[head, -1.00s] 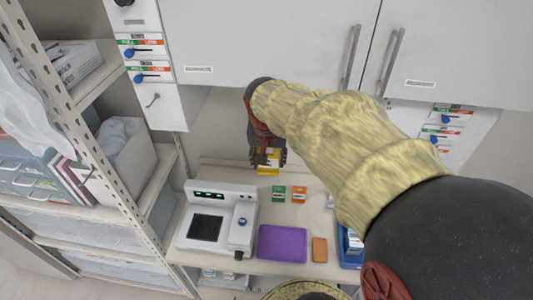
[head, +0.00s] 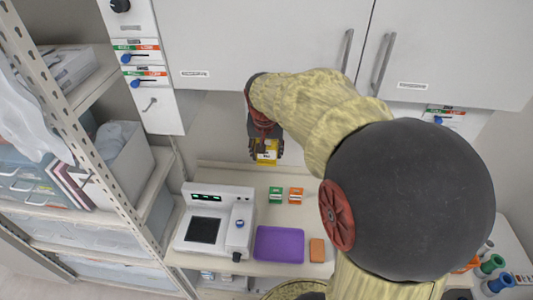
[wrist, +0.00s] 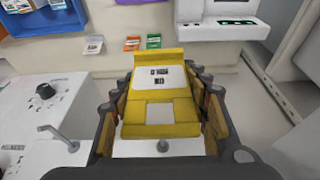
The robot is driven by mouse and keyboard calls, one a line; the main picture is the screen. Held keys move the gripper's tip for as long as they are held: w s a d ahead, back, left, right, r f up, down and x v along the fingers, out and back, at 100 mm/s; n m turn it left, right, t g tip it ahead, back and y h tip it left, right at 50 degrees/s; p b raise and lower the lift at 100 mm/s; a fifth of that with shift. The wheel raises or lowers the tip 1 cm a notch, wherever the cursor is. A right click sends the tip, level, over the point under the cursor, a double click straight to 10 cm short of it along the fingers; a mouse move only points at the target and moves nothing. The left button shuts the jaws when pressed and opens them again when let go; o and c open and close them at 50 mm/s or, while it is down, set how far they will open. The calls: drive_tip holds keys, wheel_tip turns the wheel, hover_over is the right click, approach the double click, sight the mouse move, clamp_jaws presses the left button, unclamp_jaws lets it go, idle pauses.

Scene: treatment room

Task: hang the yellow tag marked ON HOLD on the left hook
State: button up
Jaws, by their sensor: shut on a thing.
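The yellow tag (head: 267,158) has a white label with dark print too small to read; it also shows in the wrist view (wrist: 160,112). My gripper (head: 265,149) is shut on it, with fingers on both sides of the tag in the wrist view (wrist: 163,90). The tag is held in the air above the counter. In the head view, a metal hook (head: 150,104) sits on the white panel at left, and the tag is apart from it, to its right and lower. The wrist view shows one hook (wrist: 60,138) at lower left and a peg-like tip (wrist: 162,146) below the tag.
A white device (head: 217,222), a purple tray (head: 279,244), an orange block (head: 317,250) and green (head: 275,194) and orange (head: 296,194) tags are on the counter. A metal shelf rack (head: 90,150) stands at left. White cabinets (head: 250,45) hang above my arm.

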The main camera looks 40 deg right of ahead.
drive_tip(key=shift+w+d+f, duration=0.35)
drive_tip(key=shift+w+d, duration=0.45)
drive_tip(key=shift+d, duration=0.1)
drive_tip(key=shift+w+d+f, duration=0.3)
drive_tip(key=shift+w+d, duration=0.45)
drive_tip(key=shift+d, duration=0.15)
drive_tip(key=o, duration=1.2)
drive_tip(key=shift+r, duration=0.1)
drive_tip(key=v, duration=1.1)
drive_tip(key=shift+a+r, duration=0.1)
drive_tip(key=shift+r, duration=0.25)
